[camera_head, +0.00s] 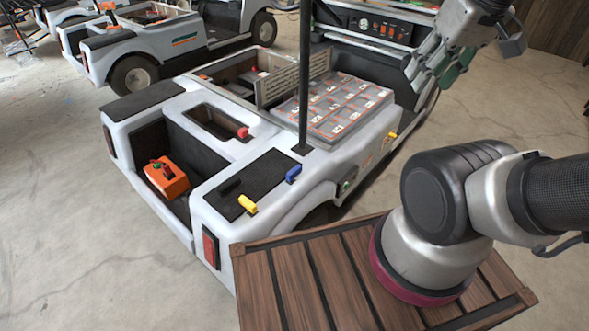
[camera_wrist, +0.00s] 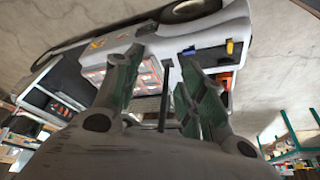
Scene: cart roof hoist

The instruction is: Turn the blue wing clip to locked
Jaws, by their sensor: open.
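The blue wing clip (camera_head: 293,173) sits on the white rear deck of the cart (camera_head: 270,218), just in front of the thin black post (camera_head: 304,90). It also shows in the wrist view (camera_wrist: 189,51), beyond my right-hand finger. I cannot tell from its wing whether it is locked. My gripper (camera_head: 428,72) is up at the right, above the far side of the cart and well away from the clip. Its green-padded fingers are apart with nothing between them, as the wrist view also shows (camera_wrist: 161,60).
A yellow clip (camera_head: 248,203) and a red clip (camera_head: 243,133) are also on the rear deck. An orange box (camera_head: 166,179) sits in the rear well. The black post rises between my gripper and the blue clip. A wooden slatted platform (camera_head: 290,285) is in front. Other carts stand behind.

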